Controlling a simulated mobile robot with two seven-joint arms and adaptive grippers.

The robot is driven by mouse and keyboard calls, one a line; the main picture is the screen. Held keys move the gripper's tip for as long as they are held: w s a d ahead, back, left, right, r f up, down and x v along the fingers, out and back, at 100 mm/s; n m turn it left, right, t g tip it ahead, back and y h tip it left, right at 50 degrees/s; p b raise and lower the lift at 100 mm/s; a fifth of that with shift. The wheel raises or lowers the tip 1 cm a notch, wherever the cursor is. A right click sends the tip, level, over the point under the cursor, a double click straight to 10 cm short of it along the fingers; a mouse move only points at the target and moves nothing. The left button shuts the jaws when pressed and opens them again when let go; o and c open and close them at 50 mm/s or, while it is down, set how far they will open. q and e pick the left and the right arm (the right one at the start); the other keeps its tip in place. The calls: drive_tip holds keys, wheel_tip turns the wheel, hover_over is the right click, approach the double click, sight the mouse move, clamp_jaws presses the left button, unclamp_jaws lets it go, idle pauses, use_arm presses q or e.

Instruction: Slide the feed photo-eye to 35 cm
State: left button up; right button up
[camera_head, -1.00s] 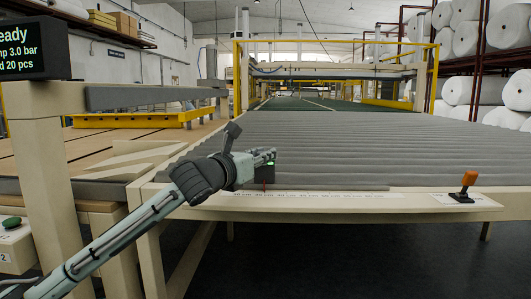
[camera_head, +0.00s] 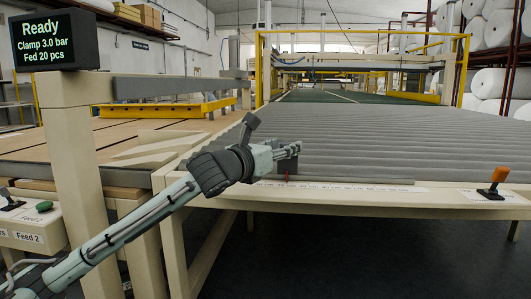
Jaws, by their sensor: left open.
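The feed photo-eye (camera_head: 291,165) is a small dark block on the cream front rail, with a thin red pointer below it over a white printed scale (camera_head: 345,187). The scale's numbers are too small to read, so the pointer's value cannot be told. My left gripper (camera_head: 289,151) reaches in from the left and is open at the photo-eye, its fingers over the top of the block and hiding part of it. Whether the fingers touch it cannot be told. My right gripper is not in view.
An orange-handled lever (camera_head: 497,181) stands at the rail's right end. A grey ribbed feed bed (camera_head: 400,140) lies behind the rail. A display (camera_head: 55,41) on a cream post (camera_head: 85,180) reads Ready, Clamp 3.0 bar, Fed 20 pcs. A green button (camera_head: 44,206) sits at lower left.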

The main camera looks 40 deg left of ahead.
use_arm(q)
drive_tip(key=s, duration=0.7)
drive_tip(key=s+d, duration=0.1)
drive_tip(key=s, duration=0.2)
drive_tip(key=shift+s, duration=0.15)
idle(0.4)
